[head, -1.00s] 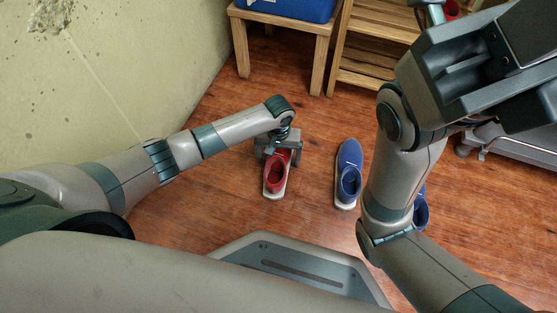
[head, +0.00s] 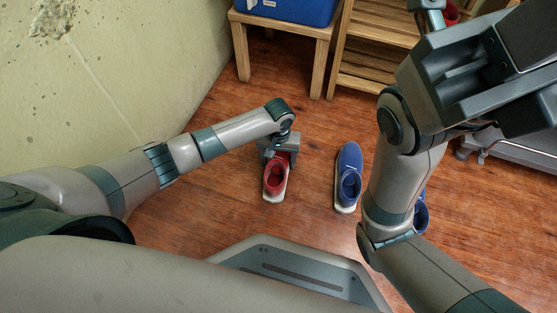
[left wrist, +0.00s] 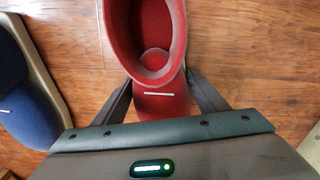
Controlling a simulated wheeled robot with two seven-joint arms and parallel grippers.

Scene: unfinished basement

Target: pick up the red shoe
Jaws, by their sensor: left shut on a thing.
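The red shoe (head: 275,181) is on or just above the wooden floor in the head view, its open heel end toward me. My left gripper (head: 281,152) is over its front part, pointing down, and hides the toe. In the left wrist view the shoe (left wrist: 158,105) lies between the two dark fingers (left wrist: 166,104), which are shut on it, one on each side. Whether the sole touches the floor is hard to tell. My right arm is raised at the right. Its hand end is large and close to the camera, and I cannot make out its fingers clearly.
A blue shoe (head: 348,180) stands to the right of the red one, with bare floor between. Another blue shoe (head: 421,215) is mostly hidden behind my right arm. A wooden stool (head: 285,25) with a blue box (head: 290,8) and a slatted wooden rack (head: 372,65) stand behind. A wall is at left.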

